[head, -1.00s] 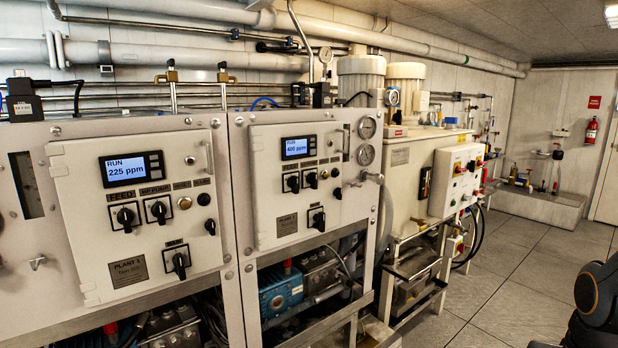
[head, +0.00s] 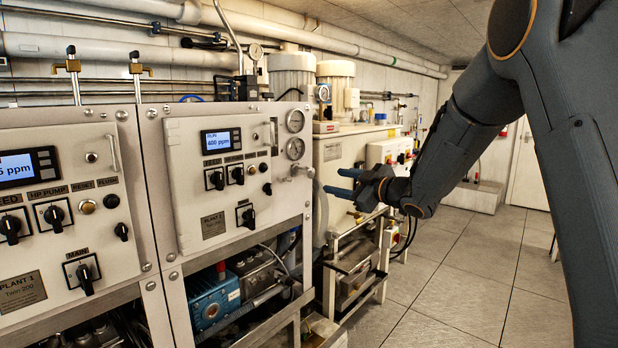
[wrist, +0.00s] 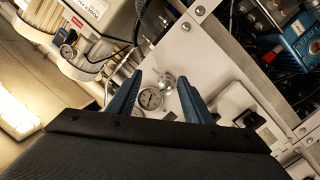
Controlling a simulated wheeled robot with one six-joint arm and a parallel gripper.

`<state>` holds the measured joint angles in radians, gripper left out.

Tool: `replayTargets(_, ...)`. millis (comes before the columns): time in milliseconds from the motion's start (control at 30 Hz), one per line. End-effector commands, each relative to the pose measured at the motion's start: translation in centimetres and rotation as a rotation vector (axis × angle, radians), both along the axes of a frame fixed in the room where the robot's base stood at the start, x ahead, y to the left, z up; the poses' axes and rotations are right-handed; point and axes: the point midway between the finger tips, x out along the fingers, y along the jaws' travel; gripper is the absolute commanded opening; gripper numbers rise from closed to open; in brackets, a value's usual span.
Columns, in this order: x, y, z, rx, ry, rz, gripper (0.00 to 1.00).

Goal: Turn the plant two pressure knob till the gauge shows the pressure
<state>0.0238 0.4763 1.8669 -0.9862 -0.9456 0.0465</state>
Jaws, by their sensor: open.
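The plant two panel (head: 240,175) has a small blue display (head: 221,140) and several black knobs. Two round gauges sit to its right, an upper one (head: 295,121) and a lower one (head: 295,149); their needles are too small to read. A silver pressure knob (head: 301,170) sticks out just below them. My gripper (head: 333,182) is open and empty, its blue fingers pointing left toward the knob and apart from it. In the wrist view the silver knob (wrist: 168,81) and one gauge (wrist: 150,99) show between the open fingers of my gripper (wrist: 160,79).
The plant one panel (head: 55,200) is on the left. A blue pump (head: 212,298) sits in the frame below plant two. A white control box (head: 392,152) with coloured buttons and a metal stand (head: 355,265) are behind my gripper. The tiled floor (head: 460,270) is clear.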

Motion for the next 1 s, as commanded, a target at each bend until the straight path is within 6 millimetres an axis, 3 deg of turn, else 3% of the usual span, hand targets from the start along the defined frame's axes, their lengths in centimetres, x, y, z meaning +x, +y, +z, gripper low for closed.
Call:
replayTargets(100,-0.1,1.9,0.9,0.009,-0.076,0.123,0.46)
replayTargets(233,-0.4,3.0,1.4,0.014,-0.109,0.185,0.46)
replayTargets(700,3.4,7.9,1.7,0.015,-0.113,0.190,0.46)
replayTargets(1000,4.2,9.0,1.6,0.016,-0.112,0.189,0.46)
